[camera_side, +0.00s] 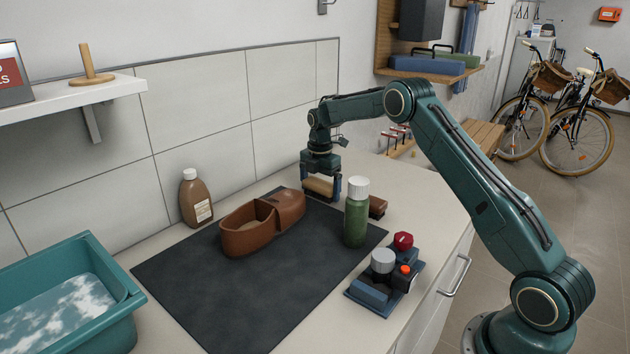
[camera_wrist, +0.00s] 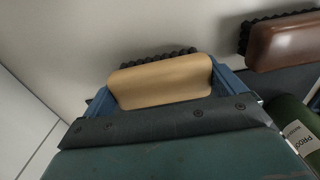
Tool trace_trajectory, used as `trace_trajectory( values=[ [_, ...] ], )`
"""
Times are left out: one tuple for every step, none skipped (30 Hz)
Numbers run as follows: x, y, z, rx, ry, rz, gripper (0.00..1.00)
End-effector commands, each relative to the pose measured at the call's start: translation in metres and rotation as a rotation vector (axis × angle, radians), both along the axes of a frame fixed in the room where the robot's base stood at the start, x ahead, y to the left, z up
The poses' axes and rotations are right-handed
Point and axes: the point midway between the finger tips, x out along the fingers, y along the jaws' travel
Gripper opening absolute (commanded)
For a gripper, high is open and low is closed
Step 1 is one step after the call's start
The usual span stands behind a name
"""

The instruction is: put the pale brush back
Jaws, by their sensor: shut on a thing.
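The pale brush (camera_side: 320,187) has a light tan wooden back and is held between the fingers of my gripper (camera_side: 322,185) at the back of the counter. In the wrist view the pale brush (camera_wrist: 162,80) sits between both blue fingers of my gripper (camera_wrist: 165,85), with dark bristles showing along its far edge. My gripper is shut on it and points down. I cannot tell whether the bristles touch the counter. A darker brown brush (camera_side: 377,206) lies to its right, behind the green bottle; it also shows in the wrist view (camera_wrist: 283,42).
A green bottle (camera_side: 356,215) with a white cap stands in front and to the right. A brown leather shoe (camera_side: 258,222) lies on the dark mat (camera_side: 240,290).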

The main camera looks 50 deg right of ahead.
Motion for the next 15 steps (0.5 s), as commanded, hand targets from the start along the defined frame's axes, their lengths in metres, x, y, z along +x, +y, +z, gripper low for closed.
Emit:
trace_trajectory(
  values=[
    [0.0001, 0.0000, 0.0002, 0.000, -0.001, 0.000, 0.73],
    [0.0001, 0.0000, 0.0003, 0.000, -0.001, 0.000, 0.73],
    [0.0001, 0.0000, 0.0004, 0.000, -0.001, 0.000, 0.73],
    [0.0001, 0.0000, 0.0004, 0.000, -0.001, 0.000, 0.73],
    [0.0001, -0.0001, 0.0004, 0.000, -0.001, 0.000, 0.73],
    [0.0001, -0.0001, 0.0004, 0.000, -0.001, 0.000, 0.73],
    [0.0001, -0.0001, 0.0001, 0.000, -0.001, 0.000, 0.73],
    [0.0001, -0.0001, -0.0004, 0.000, 0.000, 0.000, 0.73],
    [0.0001, 0.0000, -0.0013, 0.000, 0.000, 0.000, 0.73],
    [0.0001, 0.0000, -0.0019, 0.000, 0.000, 0.000, 0.73],
    [0.0001, -0.0001, -0.0025, 0.000, 0.000, 0.000, 0.73],
    [0.0001, -0.0001, -0.0028, 0.000, 0.000, 0.000, 0.99],
    [0.0001, 0.0000, -0.0027, 0.000, 0.000, 0.000, 1.00],
    [0.0001, 0.0000, -0.0027, 0.000, 0.000, 0.000, 1.00],
    [0.0001, 0.0000, -0.0027, 0.000, 0.000, 0.000, 1.00]
  ],
)
